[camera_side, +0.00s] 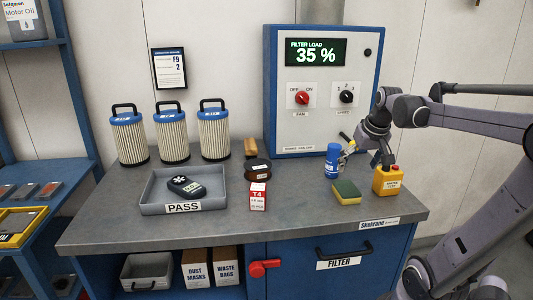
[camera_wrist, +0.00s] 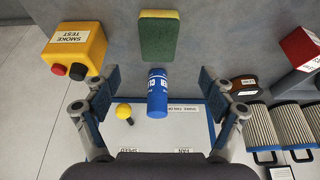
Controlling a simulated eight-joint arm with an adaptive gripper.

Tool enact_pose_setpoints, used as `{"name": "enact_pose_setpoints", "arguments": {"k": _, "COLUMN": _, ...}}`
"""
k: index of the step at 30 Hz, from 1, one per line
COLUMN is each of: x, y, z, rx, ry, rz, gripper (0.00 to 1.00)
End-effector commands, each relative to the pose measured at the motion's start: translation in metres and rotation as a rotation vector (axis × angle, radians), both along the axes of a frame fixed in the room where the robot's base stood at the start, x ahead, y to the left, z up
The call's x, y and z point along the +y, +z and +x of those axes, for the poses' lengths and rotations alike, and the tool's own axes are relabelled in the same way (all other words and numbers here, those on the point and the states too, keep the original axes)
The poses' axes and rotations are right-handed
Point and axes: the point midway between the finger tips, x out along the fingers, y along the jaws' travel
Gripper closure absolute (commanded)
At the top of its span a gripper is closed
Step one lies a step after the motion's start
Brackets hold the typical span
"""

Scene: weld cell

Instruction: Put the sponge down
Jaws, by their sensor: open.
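The sponge, yellow with a green side, (camera_side: 346,192) lies on the grey bench top (camera_side: 290,212) near its front right. In the wrist view the sponge (camera_wrist: 158,36) is at the top centre, beyond my fingertips and apart from them. My gripper (camera_side: 368,155) is behind the sponge in the side view. In the wrist view its two fingers (camera_wrist: 159,78) are spread wide and hold nothing. A blue can (camera_side: 332,161) stands on the bench left of my gripper. In the wrist view the can (camera_wrist: 157,94) shows between the fingers, touching neither.
A yellow smoke test box (camera_side: 387,181) stands right of the sponge. Left are a red-and-white T4 box (camera_side: 258,197), a dark brown roll (camera_side: 257,170) and the grey PASS tray (camera_side: 181,209). The control panel (camera_side: 322,90) stands behind. Bench before the sponge is clear.

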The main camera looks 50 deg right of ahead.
Motion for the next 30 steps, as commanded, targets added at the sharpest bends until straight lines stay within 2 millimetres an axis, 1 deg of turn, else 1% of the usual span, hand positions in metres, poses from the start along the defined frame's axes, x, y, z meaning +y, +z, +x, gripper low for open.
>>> {"name": "enact_pose_setpoints", "arguments": {"k": 2, "x": 0.012, "y": -0.001, "z": 0.007, "rx": -0.006, "ry": 0.034, "rz": -0.006, "gripper": 0.17}}
{"name": "enact_pose_setpoints", "arguments": {"k": 5, "x": 0.041, "y": -0.005, "z": 0.024, "rx": -0.022, "ry": 0.116, "rz": -0.022, "gripper": 0.17}}
{"name": "enact_pose_setpoints", "arguments": {"k": 8, "x": 0.083, "y": -0.012, "z": 0.043, "rx": -0.047, "ry": 0.233, "rz": -0.043, "gripper": 0.17}}
{"name": "enact_pose_setpoints", "arguments": {"k": 9, "x": 0.101, "y": -0.016, "z": 0.049, "rx": -0.059, "ry": 0.283, "rz": -0.050, "gripper": 0.17}}
{"name": "enact_pose_setpoints", "arguments": {"k": 11, "x": 0.128, "y": -0.021, "z": 0.056, "rx": -0.079, "ry": 0.355, "rz": -0.060, "gripper": 0.17}}
{"name": "enact_pose_setpoints", "arguments": {"k": 12, "x": 0.146, "y": -0.024, "z": 0.060, "rx": -0.093, "ry": 0.404, "rz": -0.066, "gripper": 0.17}}
{"name": "enact_pose_setpoints", "arguments": {"k": 14, "x": 0.172, "y": -0.029, "z": 0.063, "rx": -0.113, "ry": 0.477, "rz": -0.074, "gripper": 0.17}}
{"name": "enact_pose_setpoints", "arguments": {"k": 15, "x": 0.189, "y": -0.033, "z": 0.065, "rx": -0.128, "ry": 0.522, "rz": -0.079, "gripper": 0.17}}
{"name": "enact_pose_setpoints", "arguments": {"k": 18, "x": 0.225, "y": -0.041, "z": 0.065, "rx": -0.161, "ry": 0.626, "rz": -0.086, "gripper": 0.17}}
{"name": "enact_pose_setpoints", "arguments": {"k": 21, "x": 0.252, "y": -0.047, "z": 0.062, "rx": -0.188, "ry": 0.704, "rz": -0.089, "gripper": 0.17}}
{"name": "enact_pose_setpoints", "arguments": {"k": 24, "x": 0.269, "y": -0.051, "z": 0.059, "rx": -0.205, "ry": 0.752, "rz": -0.090, "gripper": 0.17}}
{"name": "enact_pose_setpoints", "arguments": {"k": 27, "x": 0.276, "y": -0.053, "z": 0.058, "rx": -0.213, "ry": 0.773, "rz": -0.089, "gripper": 0.17}}
{"name": "enact_pose_setpoints", "arguments": {"k": 30, "x": 0.277, "y": -0.053, "z": 0.058, "rx": -0.215, "ry": 0.778, "rz": -0.090, "gripper": 0.17}}
